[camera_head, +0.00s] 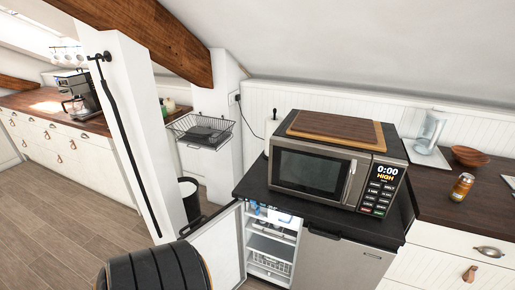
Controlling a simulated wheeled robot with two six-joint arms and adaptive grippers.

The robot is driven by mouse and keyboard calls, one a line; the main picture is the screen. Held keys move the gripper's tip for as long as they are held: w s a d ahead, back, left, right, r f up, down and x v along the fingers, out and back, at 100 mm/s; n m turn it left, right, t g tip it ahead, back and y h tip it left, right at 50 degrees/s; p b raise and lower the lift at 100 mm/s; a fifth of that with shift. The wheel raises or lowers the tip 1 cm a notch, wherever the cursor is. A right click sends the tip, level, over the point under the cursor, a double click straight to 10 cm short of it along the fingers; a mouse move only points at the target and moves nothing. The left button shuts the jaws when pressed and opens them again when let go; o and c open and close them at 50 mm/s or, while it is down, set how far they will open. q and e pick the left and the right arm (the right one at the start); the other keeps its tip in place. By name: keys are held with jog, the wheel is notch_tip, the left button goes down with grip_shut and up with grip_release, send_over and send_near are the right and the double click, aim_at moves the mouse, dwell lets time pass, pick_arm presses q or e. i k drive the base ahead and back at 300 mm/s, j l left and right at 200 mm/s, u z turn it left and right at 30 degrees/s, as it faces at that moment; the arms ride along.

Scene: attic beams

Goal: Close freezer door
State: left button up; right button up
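The small freezer compartment (272,245) stands under a black top, with lit white shelves and a wire basket showing inside. Its door (222,249) hangs open, swung out to the left, with its pale inner face and dark edge in view. The lower part of the door is cut off by the frame and partly hidden behind a dark ribbed shape. To the right of the opening, a grey door (340,264) is shut. Neither of my grippers shows in the camera_head view.
A black ribbed, chair-like object (152,271) stands at bottom, close to the open door. A microwave (311,171) with a wooden board (337,128) sits on the black top. A white post (135,130) and black bin (190,199) are left; floor (75,220) is clear.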

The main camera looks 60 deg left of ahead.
aim_at(220, 239)
jog(key=k+j+z, duration=0.1)
jog(key=j, duration=0.25)
jog(key=k+j+z, duration=0.1)
jog(key=j, duration=0.25)
jog(key=k+j+z, duration=0.1)
jog(key=j, duration=0.25)
jog(key=k+j+z, duration=0.1)
jog(key=j, duration=0.25)
jog(key=k+j, duration=0.15)
jog(key=j, duration=0.25)
jog(key=k+j, duration=0.15)
jog(key=j, duration=0.25)
jog(key=k+j, duration=0.2)
jog(key=j, duration=0.15)
jog(key=k+j, duration=0.15)
jog(key=j, duration=0.25)
jog(key=k+j, duration=0.15)
jog(key=j, duration=0.25)
jog(key=k+j, duration=0.15)
jog(key=j, duration=0.25)
jog(key=k+j, duration=0.15)
jog(key=j, duration=0.25)
